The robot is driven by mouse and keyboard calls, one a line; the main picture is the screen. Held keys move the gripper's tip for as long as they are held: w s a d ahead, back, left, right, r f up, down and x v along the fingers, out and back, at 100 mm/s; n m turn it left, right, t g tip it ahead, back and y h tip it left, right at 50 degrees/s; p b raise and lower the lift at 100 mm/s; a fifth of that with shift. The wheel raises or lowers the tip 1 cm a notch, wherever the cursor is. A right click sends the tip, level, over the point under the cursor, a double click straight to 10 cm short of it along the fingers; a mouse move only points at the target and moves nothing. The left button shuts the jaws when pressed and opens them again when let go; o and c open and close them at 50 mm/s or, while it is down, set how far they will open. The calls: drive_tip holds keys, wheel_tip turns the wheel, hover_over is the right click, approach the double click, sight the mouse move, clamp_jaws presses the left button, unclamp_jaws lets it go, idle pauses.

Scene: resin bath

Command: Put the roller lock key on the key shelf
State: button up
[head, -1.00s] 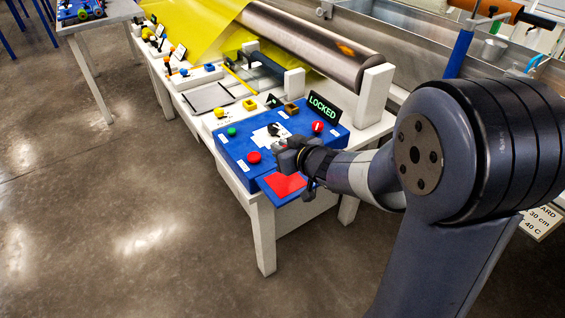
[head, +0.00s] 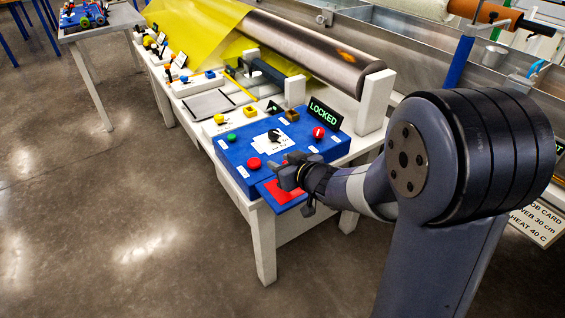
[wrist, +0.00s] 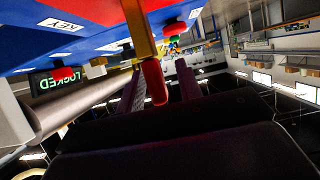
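The key shelf (head: 291,196), a blue ledge with a red patch, sticks out at the front of the blue control box. My gripper (head: 282,171) is over it, with its fingers apart. In the wrist view the two fingers (wrist: 164,75) stand either side of a key (wrist: 154,82) with a red grip and a brass-yellow shaft. A gap shows between the grip and the right finger. The head view does not show the key clearly.
The blue box (head: 232,155) carries red and green buttons, a black knob (head: 273,136) and a lit LOCKED sign (head: 323,112). Behind are a large metal roller (head: 310,50) and yellow sheet (head: 190,25). Open floor lies to the left.

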drive_tip(key=shift+r, duration=0.1)
drive_tip(key=shift+s+d+r, duration=0.1)
drive_tip(key=shift+r, duration=0.1)
drive_tip(key=p+v, duration=0.3)
drive_tip(key=v, duration=0.8)
drive_tip(key=shift+s+p, duration=0.3)
drive_tip(key=shift+d, duration=0.15)
drive_tip(key=shift+c, duration=0.2)
idle(1.2)
